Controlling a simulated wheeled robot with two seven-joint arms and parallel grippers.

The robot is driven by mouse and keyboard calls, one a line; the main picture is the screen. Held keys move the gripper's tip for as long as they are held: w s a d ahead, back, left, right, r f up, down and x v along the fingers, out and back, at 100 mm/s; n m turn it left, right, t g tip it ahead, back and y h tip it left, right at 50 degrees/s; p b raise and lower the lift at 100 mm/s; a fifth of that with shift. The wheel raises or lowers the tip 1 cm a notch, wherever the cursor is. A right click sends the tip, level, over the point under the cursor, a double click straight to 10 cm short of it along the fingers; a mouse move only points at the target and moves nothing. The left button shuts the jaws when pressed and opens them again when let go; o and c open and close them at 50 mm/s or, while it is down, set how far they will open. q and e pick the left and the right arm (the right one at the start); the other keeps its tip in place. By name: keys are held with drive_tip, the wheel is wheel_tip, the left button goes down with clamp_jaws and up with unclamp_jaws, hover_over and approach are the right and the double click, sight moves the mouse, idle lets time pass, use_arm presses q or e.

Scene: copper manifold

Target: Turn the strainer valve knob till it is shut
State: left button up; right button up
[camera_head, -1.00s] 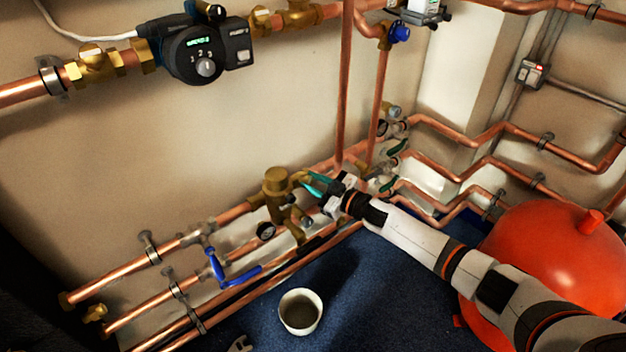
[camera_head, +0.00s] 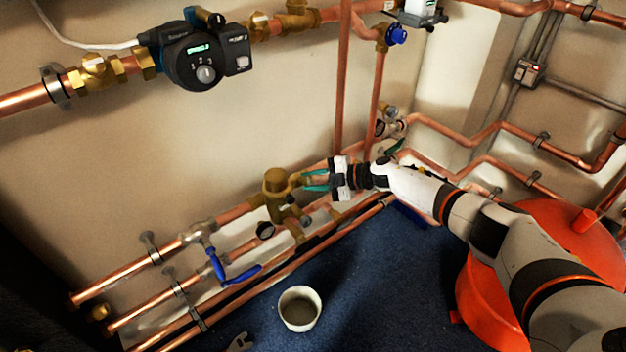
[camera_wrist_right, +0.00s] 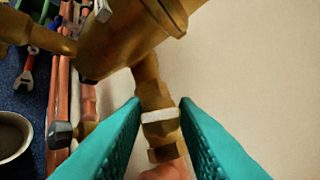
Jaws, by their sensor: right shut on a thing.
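The brass strainer valve (camera_head: 277,187) sits on the upper of the low copper pipes, left of my right gripper. Its knob (camera_wrist_right: 160,125), a faceted brass piece with a pale band, lies between the teal fingers in the right wrist view. My right gripper (camera_head: 314,181) comes in from the right and is shut on this knob; in the right wrist view the fingers (camera_wrist_right: 160,130) flank it. In the head view the fingers and wrist mostly hide the knob. How far it is turned cannot be told. My left gripper is not in view.
A white bucket (camera_head: 300,309) stands on the blue floor, with a wrench (camera_head: 240,343) nearby. An orange tank (camera_head: 475,290) is at the right, under my arm.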

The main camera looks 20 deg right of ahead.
drive_tip(key=shift+n+g, duration=0.3)
drive_tip(key=shift+n, duration=0.3)
drive_tip(key=o, duration=1)
